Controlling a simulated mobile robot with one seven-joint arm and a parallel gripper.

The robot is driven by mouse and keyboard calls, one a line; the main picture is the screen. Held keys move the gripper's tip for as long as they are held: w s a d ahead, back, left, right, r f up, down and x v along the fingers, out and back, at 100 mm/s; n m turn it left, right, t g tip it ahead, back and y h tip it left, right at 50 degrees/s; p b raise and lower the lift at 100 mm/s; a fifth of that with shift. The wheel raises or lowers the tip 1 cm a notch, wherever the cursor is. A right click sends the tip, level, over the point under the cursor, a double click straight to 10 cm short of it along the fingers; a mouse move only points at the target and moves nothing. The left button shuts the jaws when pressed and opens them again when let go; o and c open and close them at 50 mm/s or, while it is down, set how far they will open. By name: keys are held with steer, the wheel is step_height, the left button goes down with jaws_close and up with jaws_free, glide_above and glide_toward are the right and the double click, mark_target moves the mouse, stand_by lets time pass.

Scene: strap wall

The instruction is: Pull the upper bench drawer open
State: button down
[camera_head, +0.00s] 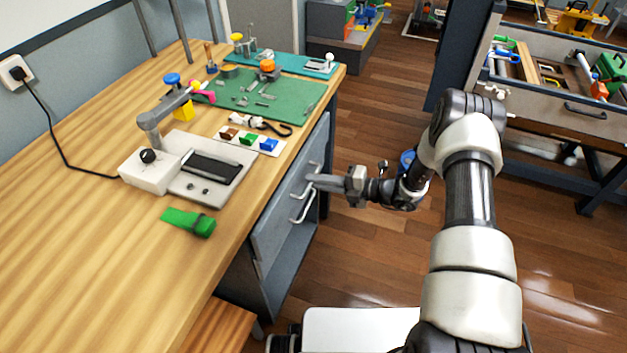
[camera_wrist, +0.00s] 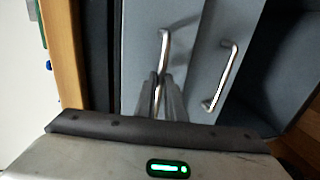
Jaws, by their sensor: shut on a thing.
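The upper bench drawer (camera_head: 285,178) is a grey-blue front under the right edge of the wooden bench, with a metal bar handle (camera_head: 315,167). My gripper (camera_head: 313,181) reaches in from the right and is shut on this handle. In the wrist view the fingers (camera_wrist: 167,98) close around the lower end of the upper handle (camera_wrist: 164,45), and they hide part of it. The upper drawer looks closed or nearly so; a small gap cannot be told. The lower drawer's handle (camera_head: 302,210) is free, just below; it also shows in the wrist view (camera_wrist: 228,75).
The bench top (camera_head: 90,230) carries a grey device (camera_head: 190,170), a green clamp-like piece (camera_head: 188,222), a green mat (camera_head: 285,100) and small parts. Bare wooden floor (camera_head: 370,245) lies right of the drawers. A second bench with an open drawer (camera_head: 555,100) stands at the right.

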steer(key=f+b+v, duration=0.1)
steer(key=f+v, duration=0.1)
steer(key=v, duration=1)
steer(key=d+f+b+v, duration=0.1)
steer(key=f+b+v, duration=0.1)
steer(key=v, duration=1.1)
steer(key=shift+s+d+f, duration=0.15)
steer(key=shift+d+f, duration=0.05)
steer(key=shift+f, duration=0.4)
steer(key=c, duration=1.9)
jaws_free()
steer(key=shift+o, duration=0.2)
steer(key=v, duration=1.7)
steer(key=shift+p, duration=0.4)
steer(key=shift+d, duration=0.2)
